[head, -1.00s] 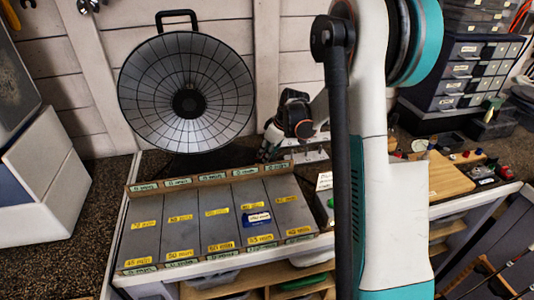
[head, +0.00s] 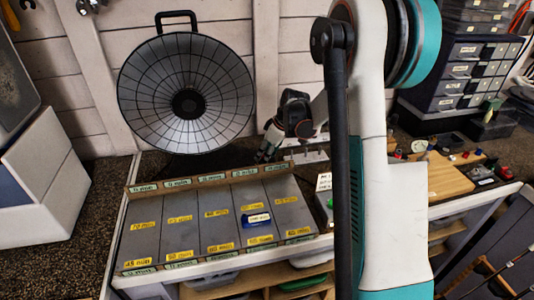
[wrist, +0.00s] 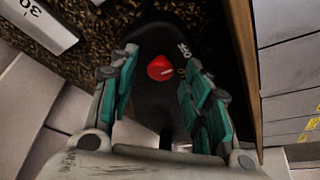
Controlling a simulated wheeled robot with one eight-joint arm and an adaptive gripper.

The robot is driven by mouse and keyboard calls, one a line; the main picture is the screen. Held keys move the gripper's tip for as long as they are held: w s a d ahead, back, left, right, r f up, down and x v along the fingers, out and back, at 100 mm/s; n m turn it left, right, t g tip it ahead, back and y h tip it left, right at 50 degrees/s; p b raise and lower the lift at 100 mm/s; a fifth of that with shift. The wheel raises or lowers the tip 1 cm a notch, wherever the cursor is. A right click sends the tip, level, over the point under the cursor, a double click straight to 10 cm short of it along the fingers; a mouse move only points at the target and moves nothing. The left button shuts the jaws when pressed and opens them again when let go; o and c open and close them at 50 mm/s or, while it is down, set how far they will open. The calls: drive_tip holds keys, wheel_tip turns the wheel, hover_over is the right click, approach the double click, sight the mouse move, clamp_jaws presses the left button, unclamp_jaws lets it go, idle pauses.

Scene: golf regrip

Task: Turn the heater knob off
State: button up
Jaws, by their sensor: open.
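The heater (head: 187,95) is a round dish with a dark wire grille and a black handle, standing against the wall in the head view. Its red knob (wrist: 160,68) shows in the wrist view on a black base (wrist: 150,110), with a small pale mark on its right side. A white marking sits on the base to the knob's upper right. My gripper (wrist: 158,76) is open, with one teal-padded finger on each side of the knob and a gap to each. In the head view my gripper (head: 267,152) points down right of the heater, and the knob cannot be made out.
A sloped grey tray (head: 180,240) with yellow labels and a blue item (head: 256,218) lies in front of the heater. A wooden board edge (wrist: 243,65) runs right of my gripper in the wrist view. Drawer units (head: 465,70) stand at the back right.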

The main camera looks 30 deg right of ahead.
drive_tip(key=shift+r, duration=0.1)
drive_tip(key=v, duration=1.1)
drive_tip(key=shift+s+r, duration=0.2)
drive_tip(key=shift+r, duration=0.15)
drive_tip(key=shift+r, duration=0.1)
